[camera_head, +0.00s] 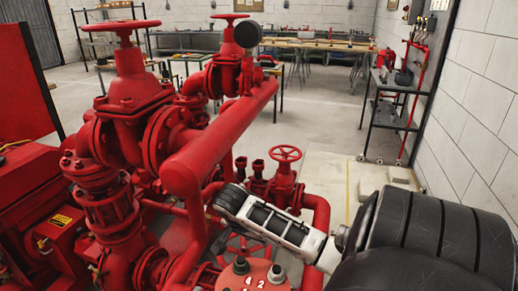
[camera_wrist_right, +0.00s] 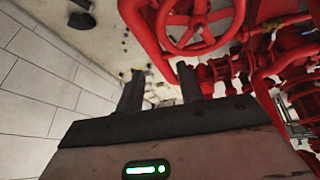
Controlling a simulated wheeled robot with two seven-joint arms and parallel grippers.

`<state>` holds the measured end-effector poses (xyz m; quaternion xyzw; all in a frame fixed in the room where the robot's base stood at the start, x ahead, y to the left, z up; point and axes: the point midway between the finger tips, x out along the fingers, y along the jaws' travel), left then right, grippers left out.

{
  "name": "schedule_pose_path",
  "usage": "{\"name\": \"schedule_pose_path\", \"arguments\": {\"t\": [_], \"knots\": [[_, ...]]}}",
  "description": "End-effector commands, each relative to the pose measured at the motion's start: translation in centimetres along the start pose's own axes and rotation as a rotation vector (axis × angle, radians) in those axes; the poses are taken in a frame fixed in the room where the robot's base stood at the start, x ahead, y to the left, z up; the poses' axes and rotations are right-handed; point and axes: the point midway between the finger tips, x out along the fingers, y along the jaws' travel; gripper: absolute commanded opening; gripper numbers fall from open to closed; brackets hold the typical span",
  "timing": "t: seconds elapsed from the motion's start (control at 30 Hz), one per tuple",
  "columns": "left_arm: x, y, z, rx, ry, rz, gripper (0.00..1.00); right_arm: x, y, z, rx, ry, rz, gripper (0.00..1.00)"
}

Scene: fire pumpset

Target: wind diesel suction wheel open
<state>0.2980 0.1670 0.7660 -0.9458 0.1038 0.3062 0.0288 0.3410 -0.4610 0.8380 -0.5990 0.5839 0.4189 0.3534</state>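In the right wrist view, my right gripper (camera_wrist_right: 159,78) has its two dark fingers spread apart with nothing between them. A red spoked handwheel (camera_wrist_right: 195,22) is just beyond and above the fingers, slightly right; the fingers look apart from it. In the head view, my right arm reaches in from the right over the pumpset, and its fingers cannot be made out. A large red handwheel (camera_head: 262,249) lies low beneath the arm, partly hidden by it. A smaller red handwheel (camera_head: 285,153) stands upper right of it. Which is the suction wheel is unclear. My left gripper is out of view.
Thick red pipes (camera_head: 222,135) and tall valves with a handwheel (camera_head: 121,26) at left and another (camera_head: 230,16) at back crowd the area. A red flanged cover (camera_head: 252,276) sits at the bottom. A shelf cart (camera_head: 392,100) stands back right, with open floor before it.

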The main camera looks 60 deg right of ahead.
Motion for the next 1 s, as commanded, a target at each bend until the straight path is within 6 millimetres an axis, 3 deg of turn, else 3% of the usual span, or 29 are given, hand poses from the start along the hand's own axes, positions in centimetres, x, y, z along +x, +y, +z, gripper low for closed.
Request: {"name": "schedule_pose_path", "arguments": {"t": [0.1,0.27,0.8,1.0], "knots": [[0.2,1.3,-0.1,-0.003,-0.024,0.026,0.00,-1.3,0.0,-0.1,0.066,-0.021,0.007,0.37],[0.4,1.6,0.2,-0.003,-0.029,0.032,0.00,0.0,0.1,0.0,0.082,-0.025,0.010,0.37],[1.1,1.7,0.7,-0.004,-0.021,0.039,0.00,11.2,0.1,0.2,0.079,-0.022,0.009,0.37],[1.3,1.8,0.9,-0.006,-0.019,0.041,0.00,13.8,0.1,0.3,0.079,-0.022,0.005,0.37]]}}
